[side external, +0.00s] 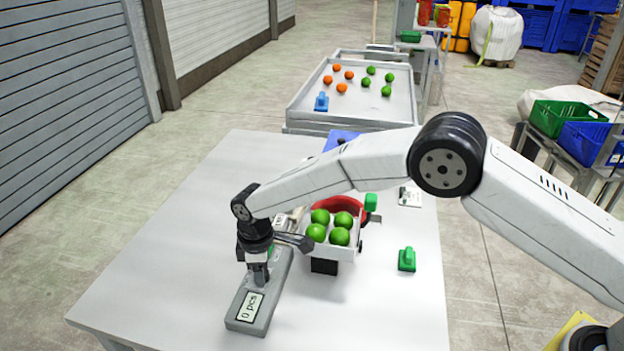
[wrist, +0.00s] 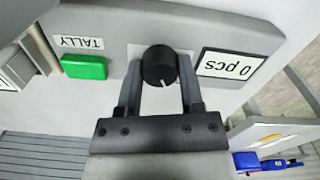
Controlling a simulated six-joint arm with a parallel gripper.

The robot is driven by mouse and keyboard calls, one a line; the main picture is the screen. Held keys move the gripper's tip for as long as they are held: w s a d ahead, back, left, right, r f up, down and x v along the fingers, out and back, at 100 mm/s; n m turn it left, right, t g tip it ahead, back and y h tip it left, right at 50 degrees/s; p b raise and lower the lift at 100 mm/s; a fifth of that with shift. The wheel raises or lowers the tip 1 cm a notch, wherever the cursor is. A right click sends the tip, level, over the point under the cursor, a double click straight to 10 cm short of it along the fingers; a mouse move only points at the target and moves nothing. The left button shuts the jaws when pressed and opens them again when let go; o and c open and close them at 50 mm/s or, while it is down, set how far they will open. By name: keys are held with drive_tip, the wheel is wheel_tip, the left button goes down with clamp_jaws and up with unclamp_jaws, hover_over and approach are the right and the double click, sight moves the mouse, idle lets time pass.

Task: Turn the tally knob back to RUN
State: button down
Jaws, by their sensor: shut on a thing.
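The tally box is a long grey unit (side external: 240,318) near the front of the table. Its display (side external: 250,306) reads "0 pcs", and it also shows upside down in the wrist view (wrist: 227,67). The black round tally knob (wrist: 159,64) has a white pointer line aimed toward the gripper's base. My gripper (side external: 260,282) points down over the box, its fingers on either side of the knob, shut on it. A TALLY label (wrist: 79,42) and a green block (wrist: 84,67) are on the box in the wrist view. No RUN marking is readable.
A white tray (side external: 332,252) of green balls stands close right of my gripper, with a red bowl (side external: 326,204) behind. A green piece (side external: 407,260) lies further right. A bin (side external: 305,105) with orange and green balls is beyond. The table's left side is clear.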

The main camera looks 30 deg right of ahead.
drive_tip(key=shift+n, duration=0.7)
drive_tip(key=shift+c, duration=1.2)
unclamp_jaws()
drive_tip(key=shift+r, duration=3.95)
